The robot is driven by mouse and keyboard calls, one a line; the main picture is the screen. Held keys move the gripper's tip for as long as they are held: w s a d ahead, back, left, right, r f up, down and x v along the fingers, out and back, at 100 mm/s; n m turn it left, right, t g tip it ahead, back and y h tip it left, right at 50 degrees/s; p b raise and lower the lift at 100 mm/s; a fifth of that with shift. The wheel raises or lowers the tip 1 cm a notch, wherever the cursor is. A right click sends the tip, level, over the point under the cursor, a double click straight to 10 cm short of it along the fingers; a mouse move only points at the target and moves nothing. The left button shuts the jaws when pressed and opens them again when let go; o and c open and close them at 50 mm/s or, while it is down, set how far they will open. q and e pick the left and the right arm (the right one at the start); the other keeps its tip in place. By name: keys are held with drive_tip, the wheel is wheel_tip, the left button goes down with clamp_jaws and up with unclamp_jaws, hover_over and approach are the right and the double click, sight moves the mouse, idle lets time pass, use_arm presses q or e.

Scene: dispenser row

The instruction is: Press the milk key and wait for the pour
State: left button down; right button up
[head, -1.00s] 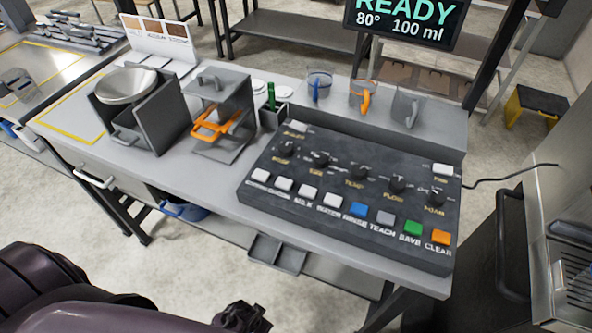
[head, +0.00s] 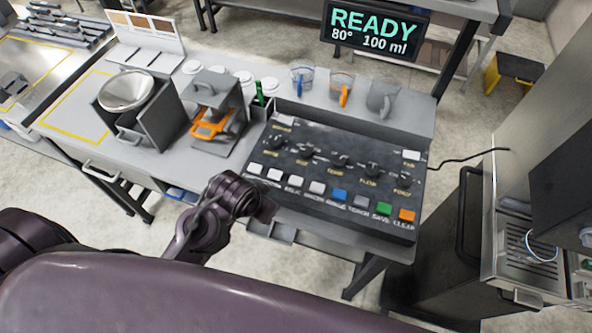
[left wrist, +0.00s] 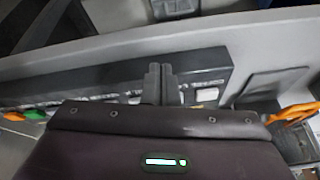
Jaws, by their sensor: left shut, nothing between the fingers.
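The dark control panel (head: 330,165) carries a row of keys along its front edge. The milk key (head: 295,180) is the third white key from the left, with its label below it. My left gripper (head: 265,210) is shut and empty, in front of the panel's lower left edge, and appears apart from the milk key. In the left wrist view the shut fingers (left wrist: 160,84) point at the panel, close to a white key (left wrist: 207,95) on their right. Whether they touch any key I cannot tell. The display (head: 375,32) reads READY, 80°, 100 ml. My right gripper is not in view.
Other keys, such as the blue rinse key (head: 339,194), flank the milk key. Several jugs, including an orange-handled one (head: 342,88), stand behind the panel. A grey stand with an orange handle (head: 210,122) stands left of it. A grey machine (head: 525,240) is at right.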

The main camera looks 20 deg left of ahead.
use_arm(q)
drive_tip(key=w+d+r+m+t+p, duration=0.1)
drive_tip(key=w+d+r+m+t, duration=0.15)
drive_tip(key=w+r, duration=0.4)
wheel_tip(320, 180, up, 3)
drive_tip(key=m+g+h, duration=0.2)
drive_tip(key=m+h, duration=0.5)
drive_tip(key=m, duration=0.8)
hover_over(291, 181)
drive_tip(key=shift+r+n+p, duration=0.2)
drive_tip(key=shift+n+p, duration=0.05)
drive_tip(key=shift+p, duration=0.1)
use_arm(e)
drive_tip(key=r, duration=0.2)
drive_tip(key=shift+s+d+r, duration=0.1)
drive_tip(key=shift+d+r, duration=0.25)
use_arm(q)
drive_tip(key=shift+f, duration=0.15)
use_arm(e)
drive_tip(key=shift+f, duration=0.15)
use_arm(q)
wheel_tip(291, 181, down, 8)
drive_tip(key=b, duration=0.7)
drive_tip(key=shift+f+b, duration=0.3)
drive_tip(key=shift+b, duration=0.2)
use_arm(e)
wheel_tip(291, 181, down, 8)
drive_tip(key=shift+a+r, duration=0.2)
